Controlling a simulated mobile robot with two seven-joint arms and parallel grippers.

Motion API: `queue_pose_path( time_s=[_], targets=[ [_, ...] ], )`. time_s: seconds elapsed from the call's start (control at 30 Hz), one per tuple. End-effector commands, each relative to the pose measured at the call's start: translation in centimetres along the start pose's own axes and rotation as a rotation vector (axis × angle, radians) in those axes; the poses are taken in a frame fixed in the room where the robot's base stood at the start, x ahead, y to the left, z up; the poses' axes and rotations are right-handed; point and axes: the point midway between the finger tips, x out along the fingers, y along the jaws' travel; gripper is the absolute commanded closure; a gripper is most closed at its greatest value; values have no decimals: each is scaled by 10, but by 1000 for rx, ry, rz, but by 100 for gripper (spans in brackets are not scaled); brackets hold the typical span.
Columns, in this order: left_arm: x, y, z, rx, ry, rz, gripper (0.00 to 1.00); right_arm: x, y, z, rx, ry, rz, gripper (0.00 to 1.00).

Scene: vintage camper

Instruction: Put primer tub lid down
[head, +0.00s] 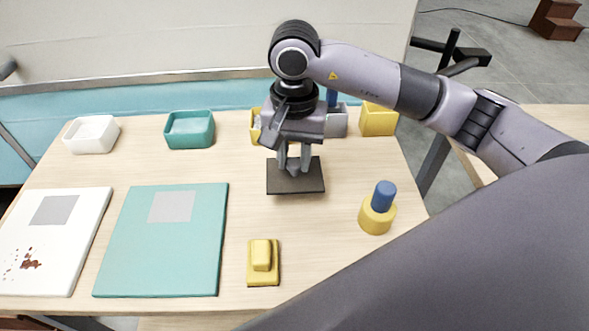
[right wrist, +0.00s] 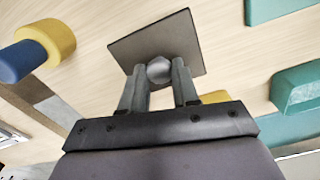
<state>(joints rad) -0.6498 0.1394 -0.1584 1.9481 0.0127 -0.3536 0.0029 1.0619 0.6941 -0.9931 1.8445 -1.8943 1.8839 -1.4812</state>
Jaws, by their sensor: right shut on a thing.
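The primer tub lid appears as a dark square plate (head: 296,184) with a grey knob, which shows in the right wrist view (right wrist: 160,70). My right gripper (head: 295,165) points down and is shut on the knob, with the plate level below the fingers. The plate is over the middle-right of the wooden table; I cannot tell if it touches the top. A grey bin (head: 337,122) stands behind the gripper, partly hidden by it. My left gripper is not in view.
A yellow-and-blue cylinder (head: 378,208) stands right of the plate. A yellow block (head: 263,263) lies in front. Teal (head: 160,255) and white (head: 45,250) panels lie left. White (head: 91,134), teal (head: 190,130) and yellow (head: 379,119) bins line the back. Bare wood surrounds the plate.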

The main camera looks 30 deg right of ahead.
Motion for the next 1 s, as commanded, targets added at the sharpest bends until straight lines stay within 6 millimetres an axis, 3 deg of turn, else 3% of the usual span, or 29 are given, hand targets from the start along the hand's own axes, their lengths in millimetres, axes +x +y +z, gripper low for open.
queue_pose_path(
  time_s=[0.33,0.73,0.77,0.8,0.83,1.0],
  targets=[
    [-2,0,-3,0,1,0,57,42,1,0,1,-1,2,100],
    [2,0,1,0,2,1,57,48,0,0,0,1,1,100],
    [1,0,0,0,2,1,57,46,0,0,0,1,1,63],
    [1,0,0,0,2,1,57,46,0,0,0,0,1,50],
    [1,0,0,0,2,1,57,46,0,0,0,0,1,44],
    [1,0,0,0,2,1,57,46,0,0,0,0,1,44]
  ],
)
